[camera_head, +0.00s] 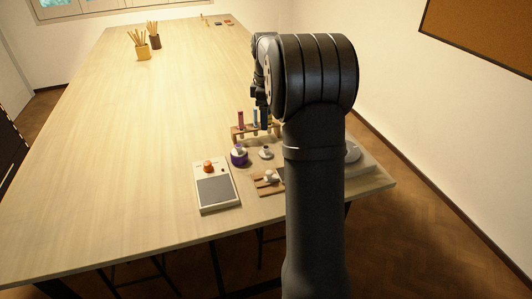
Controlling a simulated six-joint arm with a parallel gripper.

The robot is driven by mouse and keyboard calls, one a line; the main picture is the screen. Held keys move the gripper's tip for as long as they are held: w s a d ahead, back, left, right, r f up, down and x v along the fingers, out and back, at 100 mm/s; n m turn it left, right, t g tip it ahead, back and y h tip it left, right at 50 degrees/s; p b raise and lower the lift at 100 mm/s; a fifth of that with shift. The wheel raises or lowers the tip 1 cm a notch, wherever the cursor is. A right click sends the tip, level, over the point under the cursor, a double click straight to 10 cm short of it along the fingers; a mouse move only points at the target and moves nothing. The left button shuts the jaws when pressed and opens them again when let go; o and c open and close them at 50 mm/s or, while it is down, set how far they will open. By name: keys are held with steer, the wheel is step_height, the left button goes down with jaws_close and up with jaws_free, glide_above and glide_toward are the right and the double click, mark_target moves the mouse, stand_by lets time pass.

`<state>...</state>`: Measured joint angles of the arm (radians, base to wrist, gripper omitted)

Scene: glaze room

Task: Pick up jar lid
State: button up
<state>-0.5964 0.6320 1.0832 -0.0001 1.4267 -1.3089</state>
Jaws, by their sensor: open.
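A small round grey piece with a dark knob, which looks like the jar lid (265,154), lies on the table just in front of a wooden rack. A purple jar (238,158) with a pale top stands close to its left, apart from it. My gripper (263,122) is open and points down beyond the lid, near the rack's tubes. It is small and dark here, partly hidden by my arm, and I cannot tell its exact height. Nothing shows between its fingers.
The wooden rack (241,132) holds several coloured tubes. A flat device with a grey panel (216,190) carries an orange knob-like piece (208,167). A wooden board (266,188) bears a small white item. The table's left side is clear.

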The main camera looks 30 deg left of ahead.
mark_target(264, 147)
step_height(264, 147, down, 8)
steer(key=shift+s+a+f, duration=0.1)
steer(key=shift+s+f, duration=0.05)
steer(key=shift+f, duration=1.15)
steer(key=shift+s+a+f, duration=0.1)
steer(key=shift+s+f, duration=0.05)
steer(key=shift+f, duration=1.1)
steer(key=c, duration=1.1)
